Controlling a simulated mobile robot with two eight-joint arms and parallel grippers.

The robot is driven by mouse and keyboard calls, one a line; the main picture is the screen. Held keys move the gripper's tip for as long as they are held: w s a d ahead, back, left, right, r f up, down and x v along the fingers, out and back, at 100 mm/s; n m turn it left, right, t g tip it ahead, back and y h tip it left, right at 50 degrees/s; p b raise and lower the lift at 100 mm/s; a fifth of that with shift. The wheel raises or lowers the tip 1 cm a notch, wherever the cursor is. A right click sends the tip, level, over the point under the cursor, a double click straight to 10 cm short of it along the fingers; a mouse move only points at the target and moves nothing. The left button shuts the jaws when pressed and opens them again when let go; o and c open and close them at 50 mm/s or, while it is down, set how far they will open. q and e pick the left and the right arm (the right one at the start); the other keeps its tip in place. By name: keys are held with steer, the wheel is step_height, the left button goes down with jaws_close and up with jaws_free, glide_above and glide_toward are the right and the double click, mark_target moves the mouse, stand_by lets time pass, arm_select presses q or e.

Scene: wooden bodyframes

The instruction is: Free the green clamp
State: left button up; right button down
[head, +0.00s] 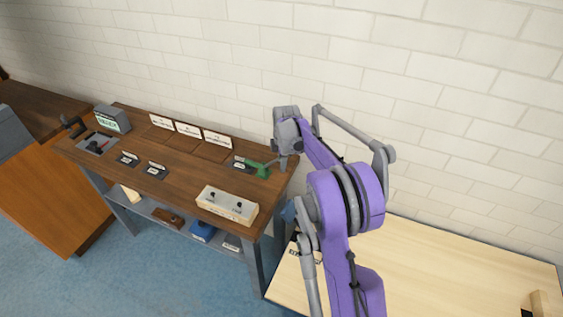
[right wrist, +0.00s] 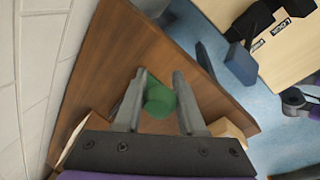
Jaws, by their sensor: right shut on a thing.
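The green clamp (head: 258,168) is at the right end of the dark wooden bench, close to its edge. My right gripper (head: 284,163) reaches it from the right and is shut on a green part of it. In the right wrist view that green part (right wrist: 160,98) shows between the two fingers of my right gripper (right wrist: 158,80). The rest of the clamp is hidden there by the fingers and the gripper body. Whether the clamp touches the bench top cannot be told.
A cream box (head: 227,204) with black knobs stands at the bench's front edge. Several white signs (head: 188,129) stand along the back by the brick wall. A grey box (head: 112,118) is at the left end. A pale table (head: 450,262) lies to the right, mostly clear.

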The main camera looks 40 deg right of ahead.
steer(key=shift+s+d+f+t+y+b, duration=0.2)
steer(key=shift+s+f+t+y+b, duration=0.15)
steer(key=shift+f+t+b, duration=0.25)
steer(key=shift+s+d+f+b, duration=0.1)
steer(key=shift+s+f+b, duration=0.2)
steer(key=shift+f, duration=0.25)
steer(key=shift+s+d+f+b, duration=0.1)
steer(key=shift+s+f+b, duration=0.05)
steer(key=shift+f+b, duration=0.3)
arm_select(q)
steer(key=shift+s+f+b, duration=0.15)
steer(key=shift+s+f, duration=0.05)
steer(key=shift+f, duration=0.5)
steer(key=shift+s+f+b, duration=0.1)
steer(key=shift+s+f, duration=0.15)
steer(key=shift+f, duration=0.4)
steer(key=shift+s+f+b, duration=0.15)
steer(key=shift+s+f, duration=0.05)
steer(key=shift+f, duration=0.5)
arm_select(e)
steer(key=shift+s+f, duration=0.1)
steer(key=shift+f, duration=0.65)
steer(key=shift+a, duration=0.1)
arm_select(q)
steer(key=shift+c, duration=0.2)
